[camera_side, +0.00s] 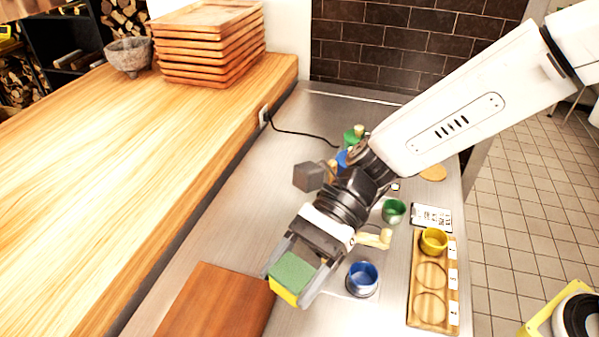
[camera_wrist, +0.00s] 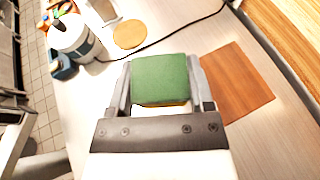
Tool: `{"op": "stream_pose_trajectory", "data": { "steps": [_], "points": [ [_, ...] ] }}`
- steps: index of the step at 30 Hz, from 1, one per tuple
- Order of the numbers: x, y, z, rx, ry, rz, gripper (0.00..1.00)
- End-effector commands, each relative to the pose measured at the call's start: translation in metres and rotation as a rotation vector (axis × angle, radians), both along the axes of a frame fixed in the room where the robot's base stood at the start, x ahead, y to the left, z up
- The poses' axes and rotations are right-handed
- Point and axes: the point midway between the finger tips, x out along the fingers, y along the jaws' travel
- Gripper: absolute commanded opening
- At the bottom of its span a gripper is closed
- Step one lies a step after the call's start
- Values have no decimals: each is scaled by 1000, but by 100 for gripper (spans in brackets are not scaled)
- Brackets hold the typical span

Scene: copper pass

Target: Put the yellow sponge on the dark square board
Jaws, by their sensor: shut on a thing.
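My gripper (camera_side: 290,277) is shut on the yellow sponge (camera_side: 283,292), which has a green top face. In the wrist view the sponge (camera_wrist: 160,80) sits between the two fingers of my gripper (camera_wrist: 158,84), green side showing. In the side view the sponge is held beside the right edge of a flat reddish-brown board (camera_side: 215,305), partly cut off by the bottom of the picture. In the wrist view this board (camera_wrist: 236,84) lies just right of the gripper. I cannot tell the height of the sponge above the counter.
A blue cup (camera_side: 362,277) stands right of my gripper, with a green cup (camera_side: 394,210) behind it. A wooden tray (camera_side: 418,309) holds a yellow cup (camera_side: 433,240). A raised wooden counter (camera_side: 150,130) runs along the left. A black cord (camera_side: 300,133) lies at the back.

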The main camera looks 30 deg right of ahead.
Motion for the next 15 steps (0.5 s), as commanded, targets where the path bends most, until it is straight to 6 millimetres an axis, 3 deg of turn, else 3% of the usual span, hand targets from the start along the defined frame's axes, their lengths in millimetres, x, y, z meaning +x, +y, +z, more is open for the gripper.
{"op": "stream_pose_trajectory", "data": {
  "steps": [6, 15],
  "points": [
    [0, 0, -26, 0, 3, -2, 12],
    [1, -1, -35, 2, 0, -3, 12]
  ]
}}
